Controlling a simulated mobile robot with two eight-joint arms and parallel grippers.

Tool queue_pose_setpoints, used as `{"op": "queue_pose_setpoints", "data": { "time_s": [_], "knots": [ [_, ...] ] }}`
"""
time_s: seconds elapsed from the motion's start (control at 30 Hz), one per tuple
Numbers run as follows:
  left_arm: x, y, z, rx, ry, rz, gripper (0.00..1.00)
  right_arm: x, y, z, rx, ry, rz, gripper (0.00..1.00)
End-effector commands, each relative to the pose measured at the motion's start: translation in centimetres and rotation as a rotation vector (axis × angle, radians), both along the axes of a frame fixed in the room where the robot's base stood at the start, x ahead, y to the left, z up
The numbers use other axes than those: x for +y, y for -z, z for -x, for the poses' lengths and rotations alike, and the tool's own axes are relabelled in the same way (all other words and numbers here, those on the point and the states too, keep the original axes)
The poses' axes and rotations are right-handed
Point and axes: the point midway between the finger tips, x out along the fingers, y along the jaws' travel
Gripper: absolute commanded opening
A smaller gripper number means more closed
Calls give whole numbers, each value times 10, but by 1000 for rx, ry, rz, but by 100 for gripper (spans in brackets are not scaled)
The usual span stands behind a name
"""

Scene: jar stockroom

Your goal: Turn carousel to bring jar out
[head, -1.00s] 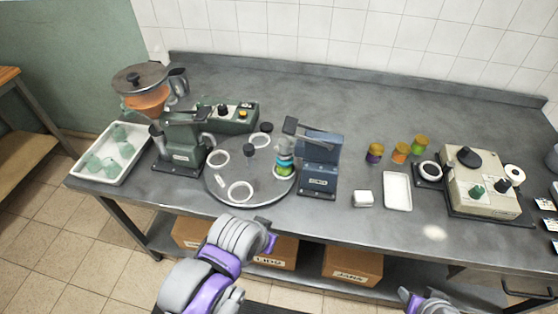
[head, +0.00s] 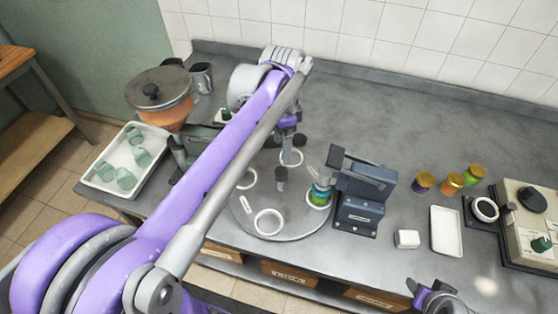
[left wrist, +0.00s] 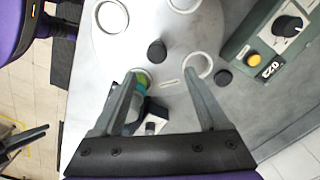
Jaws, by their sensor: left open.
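The carousel (head: 285,222) is a round grey plate with white rings, a dark post (head: 281,178) at its centre and a dark knob (head: 300,140) near its back rim. A jar with green and blue bands (head: 320,193) stands on its right side, beside the blue press (head: 360,195). In the left wrist view the jar (left wrist: 141,77) is partly hidden by a finger. My left gripper (left wrist: 165,74) is open over the carousel, its fingers spread. The rim knob (left wrist: 223,77) is just outside its right finger. My right gripper (head: 418,290) is low at the bottom edge; its jaws are unclear.
A control box with a yellow button (left wrist: 254,60) stands close to the carousel. A white tray of green pieces (head: 107,187) is at the left. Several lidded jars (head: 452,183), a white tray (head: 446,250) and a beige machine (head: 520,240) stand to the right. The table's back is clear.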

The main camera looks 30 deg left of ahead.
Motion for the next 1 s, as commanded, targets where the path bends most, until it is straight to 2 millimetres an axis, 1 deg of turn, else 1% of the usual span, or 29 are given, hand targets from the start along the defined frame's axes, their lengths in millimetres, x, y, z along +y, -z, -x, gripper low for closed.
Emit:
{"op": "queue_pose_setpoints", "data": {
  "time_s": [0.17, 0.4, 0.6, 0.77, 1.0],
  "knots": [
    [0, 22, 0, 1, 1, 0, 76, 0, 2, 1, 2, 0, 0, 50],
    [0, 69, 0, 1, 0, 0, 76, 0, 6, 3, 5, 0, 0, 50],
    [0, 96, 0, 1, 0, -1, 76, 0, 7, 4, 7, 0, 0, 50],
    [0, 105, 1, 0, 0, 0, 76, 0, 8, 4, 8, 0, 0, 50],
    [0, 106, 1, 0, -1, 0, 76, 0, 8, 4, 8, 0, 0, 50]
  ]
}}
